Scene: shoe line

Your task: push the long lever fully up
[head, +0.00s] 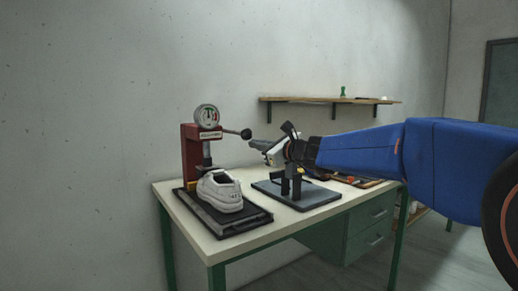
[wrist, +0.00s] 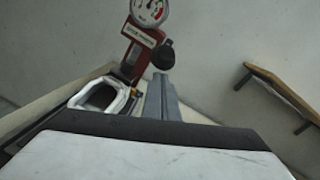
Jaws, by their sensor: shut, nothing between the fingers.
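The red press (head: 190,150) stands at the left of the table, with a round gauge (head: 207,116) on top. Its long lever (head: 232,132) sticks out to the right, about level, and ends in a black ball knob (head: 246,134). My gripper (head: 254,145) is shut and empty, with its tips just below and to the right of the knob. In the wrist view the grey fingers (wrist: 160,80) point at the black knob (wrist: 167,54), just under it. I cannot tell whether they touch. The rod behind the knob is mostly hidden in the wrist view.
A white shoe (head: 220,192) sits under the press on a dark base (head: 250,218). A dark plate with a black stand (head: 318,196) lies on the table below my arm. A wooden shelf (head: 330,100) is on the wall behind, to the right. The air above the knob is clear.

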